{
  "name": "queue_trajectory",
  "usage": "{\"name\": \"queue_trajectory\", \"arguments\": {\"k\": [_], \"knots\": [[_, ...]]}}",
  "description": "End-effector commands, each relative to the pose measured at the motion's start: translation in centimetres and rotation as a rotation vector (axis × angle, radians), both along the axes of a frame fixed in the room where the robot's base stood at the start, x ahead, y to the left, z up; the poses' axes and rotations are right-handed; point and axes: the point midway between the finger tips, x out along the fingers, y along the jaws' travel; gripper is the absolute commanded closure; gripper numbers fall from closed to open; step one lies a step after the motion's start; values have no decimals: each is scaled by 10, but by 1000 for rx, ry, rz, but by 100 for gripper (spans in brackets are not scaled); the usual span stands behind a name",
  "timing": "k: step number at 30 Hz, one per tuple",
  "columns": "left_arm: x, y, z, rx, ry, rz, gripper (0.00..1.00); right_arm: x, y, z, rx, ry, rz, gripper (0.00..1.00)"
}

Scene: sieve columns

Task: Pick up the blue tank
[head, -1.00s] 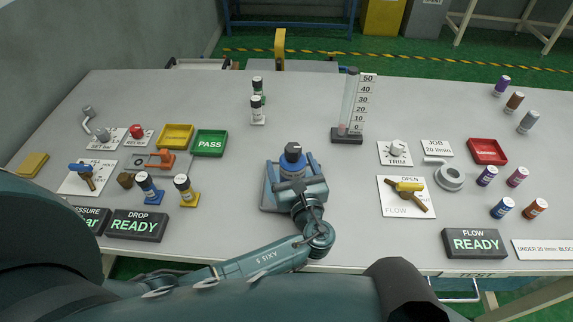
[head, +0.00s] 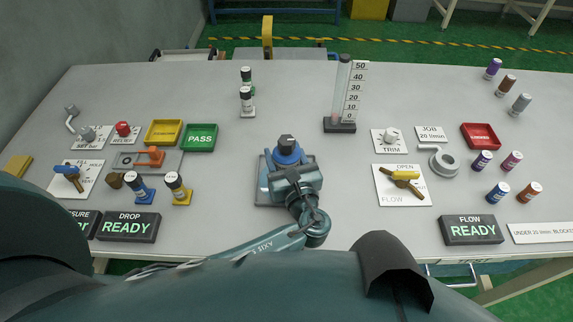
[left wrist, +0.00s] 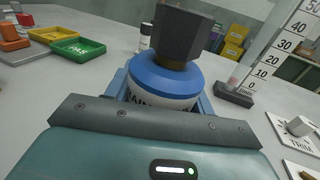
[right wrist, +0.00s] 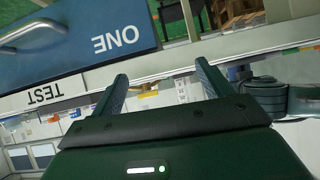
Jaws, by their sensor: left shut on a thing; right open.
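The blue tank (head: 288,154) stands upright near the middle of the table, with a blue shoulder and a dark grey cap. It also shows close up in the left wrist view (left wrist: 165,82), with a white label band partly hidden by my gripper. The tank's base and any gap to the table cannot be made out. My right gripper (right wrist: 160,90) is open and empty, pointing at the bench front with its drawer labelled ONE (right wrist: 70,45).
A flow tube with a scale (head: 341,100) stands behind right. A FLOW valve plate (head: 403,199) is to the right. Green PASS tray (head: 199,144), yellow tray (head: 164,132) and small labelled cylinders are left. A red tray (head: 480,142) is right. Table around the tank is mostly clear.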

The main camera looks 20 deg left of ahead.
Motion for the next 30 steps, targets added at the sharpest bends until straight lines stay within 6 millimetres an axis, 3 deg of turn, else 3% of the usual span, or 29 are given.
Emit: {"name": "queue_trajectory", "arguments": {"k": [12,19,30], "knots": [[1,0,1,1,-3,0,88,-4,0,-2,-1,9,0,21],[1,0,7,-1,-4,0,88,-3,0,-1,-1,8,-1,21],[0,0,74,-3,-6,0,88,-1,-3,5,-7,15,-9,21]]}}
